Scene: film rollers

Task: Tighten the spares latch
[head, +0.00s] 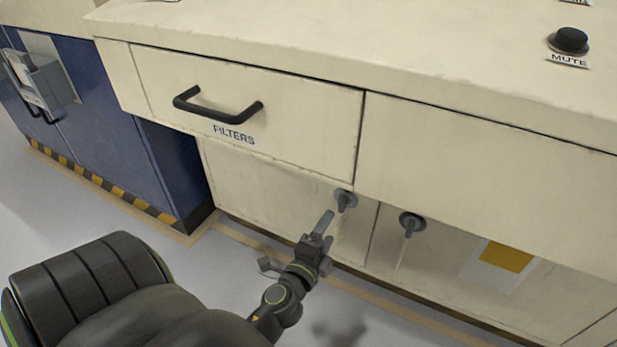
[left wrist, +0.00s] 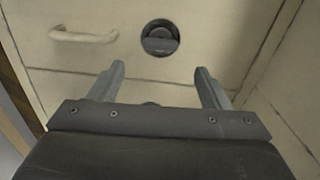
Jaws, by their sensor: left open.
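Two dark round turn latches show on the lower cabinet fronts in the head view, a left latch (head: 345,200) and a right latch (head: 411,224). No spares label is readable, so I cannot tell by name which one is the spares latch. My left gripper (head: 322,226) is just in front of and below the left latch. In the left wrist view, a dark round latch (left wrist: 160,37) lies ahead of the gap between the open fingers of my left gripper (left wrist: 159,70). The fingers look empty and apart from it. My right gripper is not in view.
The drawer labelled FILTERS has a black handle (head: 218,105) above the latches. A pale handle (left wrist: 84,35) is left of the latch in the left wrist view. A black MUTE knob (head: 569,41) sits on the countertop (head: 400,55). A blue cabinet (head: 95,95) stands left.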

